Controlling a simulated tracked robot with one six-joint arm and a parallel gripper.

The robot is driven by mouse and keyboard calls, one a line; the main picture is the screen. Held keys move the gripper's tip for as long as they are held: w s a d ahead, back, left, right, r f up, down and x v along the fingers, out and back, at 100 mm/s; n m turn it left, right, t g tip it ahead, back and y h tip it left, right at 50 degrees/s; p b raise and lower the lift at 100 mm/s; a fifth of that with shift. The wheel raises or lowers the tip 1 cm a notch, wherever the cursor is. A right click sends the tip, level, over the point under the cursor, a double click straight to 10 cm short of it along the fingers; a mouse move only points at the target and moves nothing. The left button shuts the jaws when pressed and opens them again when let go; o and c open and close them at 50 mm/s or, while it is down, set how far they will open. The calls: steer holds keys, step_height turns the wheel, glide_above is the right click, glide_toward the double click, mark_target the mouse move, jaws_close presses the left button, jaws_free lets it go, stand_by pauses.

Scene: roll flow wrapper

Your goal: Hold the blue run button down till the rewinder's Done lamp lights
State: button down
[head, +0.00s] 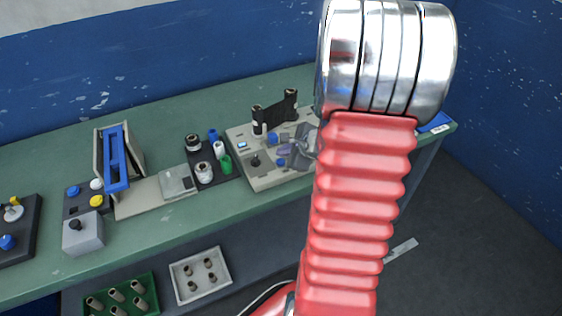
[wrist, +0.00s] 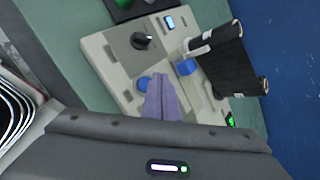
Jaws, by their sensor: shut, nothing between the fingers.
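The rewinder (head: 265,178) is a beige panel on the green bench, with dark film between two upright rolls. It also shows in the wrist view (wrist: 104,58). A round blue button (wrist: 144,83) sits on its panel below a black knob (wrist: 141,41); the button also shows in the head view (head: 281,162). My gripper (wrist: 160,77) is shut and empty, its fingertips just right of the button and partly over it. I cannot tell whether they touch it. A small green light (wrist: 230,121) glows at the panel's far end; its label is unreadable.
A blue block (wrist: 186,67) and the dark film (wrist: 230,65) stand close to the fingers. A black tray (head: 226,177) with several small rolls lies left of the rewinder. Further left are a blue-framed device (head: 115,158) and a grey box with a knob (head: 83,235).

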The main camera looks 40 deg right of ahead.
mark_target(282, 166)
steer(key=shift+r, duration=2.1)
steer(key=a+n, duration=0.1)
steer(key=s+a+n+y, duration=0.1)
steer(key=a+n, duration=0.1)
steer(key=s+a+f+n+g+y, duration=0.1)
steer(key=shift+s+a+f, duration=0.1)
steer(key=shift+a, duration=0.25)
steer(key=s+a+r+n+g, duration=0.1)
steer(key=s+a+r+n, duration=0.3)
steer(key=a+n, duration=0.4)
steer(key=s+a+r+n, duration=0.4)
steer(key=a+r+n, duration=0.2)
steer(key=a+n, duration=0.2)
steer(key=s+a+r+n+g+h, duration=0.1)
steer(key=s+a+r+n, duration=0.4)
steer(key=a+n, duration=0.3)
steer(key=a, duration=0.2)
steer(key=shift+a+r+g, duration=0.2)
steer(key=shift+a+g, duration=0.1)
steer(key=shift+a, duration=0.05)
